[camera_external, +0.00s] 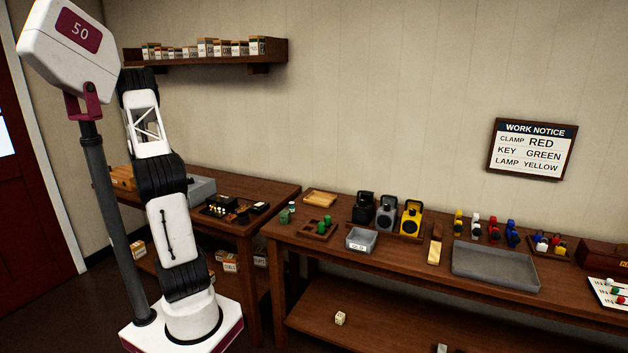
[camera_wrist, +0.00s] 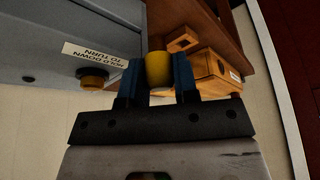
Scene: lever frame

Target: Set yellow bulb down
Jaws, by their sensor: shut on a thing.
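In the external view I cannot make out the gripper or the held bulb; my arm stands at the left, in front of the side table.
The grey box (camera_wrist: 40,60) bears a "HOLD DOWN TO TURN" label (camera_wrist: 94,55) and a dark and orange knob (camera_wrist: 92,78). A wooden block (camera_wrist: 207,70) is close at right. The workbench holds a grey tray (camera_external: 495,264) and a small bin (camera_external: 361,240).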

